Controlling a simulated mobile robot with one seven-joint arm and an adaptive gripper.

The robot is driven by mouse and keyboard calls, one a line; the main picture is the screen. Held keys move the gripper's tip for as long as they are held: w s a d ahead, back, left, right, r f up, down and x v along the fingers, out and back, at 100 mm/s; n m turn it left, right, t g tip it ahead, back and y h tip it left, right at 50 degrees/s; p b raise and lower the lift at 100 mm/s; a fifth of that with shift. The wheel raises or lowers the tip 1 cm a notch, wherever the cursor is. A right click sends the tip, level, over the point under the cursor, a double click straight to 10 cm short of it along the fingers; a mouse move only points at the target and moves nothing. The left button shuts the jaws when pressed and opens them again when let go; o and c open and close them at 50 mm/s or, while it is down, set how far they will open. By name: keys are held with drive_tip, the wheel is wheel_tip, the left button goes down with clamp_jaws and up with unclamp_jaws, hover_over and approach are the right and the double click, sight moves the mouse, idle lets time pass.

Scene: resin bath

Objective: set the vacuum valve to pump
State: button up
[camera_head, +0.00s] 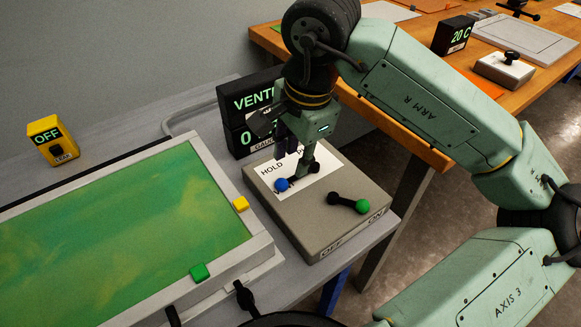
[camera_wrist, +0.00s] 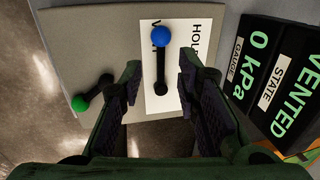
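The grey valve box (camera_head: 325,222) stands on the bench. On its white label plate (camera_head: 322,178), HOLD is readable and another word is partly covered. The vacuum valve is a black lever with a blue knob (camera_head: 282,184); the knob lies over the partly covered word, which starts with V. My gripper (camera_head: 300,160) is low over this lever. In the wrist view the gripper (camera_wrist: 159,70) is open, with one finger on each side of the black lever arm (camera_wrist: 160,70) and gaps visible. The blue knob (camera_wrist: 161,37) shows just beyond the fingertips. Finger contact with the box cannot be told.
A second black lever with a green knob (camera_head: 362,206) sits beside it, near OFF and ON labels. A black display (camera_wrist: 272,80) behind reads VENTED and 0 kPa. A framed green bath (camera_head: 130,235) lies left. A yellow OFF box (camera_head: 49,140) stands behind it.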

sight(289, 179)
drive_tip(key=f, duration=0.4)
drive_tip(key=w+f, duration=0.1)
drive_tip(key=f, duration=0.1)
drive_tip(key=shift+a, duration=0.4)
drive_tip(key=shift+c, duration=0.2)
clamp_jaws()
